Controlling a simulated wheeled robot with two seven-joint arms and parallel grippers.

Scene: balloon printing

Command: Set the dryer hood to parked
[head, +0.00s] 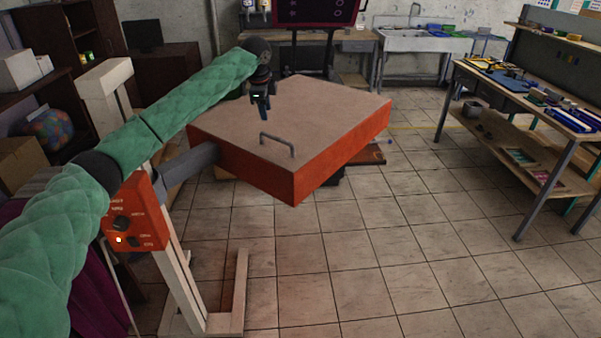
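The dryer hood (325,112) is a wide flat box with a pale top and orange-red sides. It is held up by a grey arm (190,161) from a pale stand (182,270) at the left. A metal handle (278,145) stands on its near top edge. An orange control box (135,215) with knobs and a small light is on the stand. My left gripper (262,112) is above the hood's top, left of its middle and beyond the handle, apart from the handle. Its fingers are small and dark and point down. My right gripper is not in view.
A workbench (530,95) with tools and trays stands at the right. A sink (420,42) and a table are along the back wall. Shelves with boxes (22,70) are at the left. Tiled floor (400,260) is clear in front and to the right.

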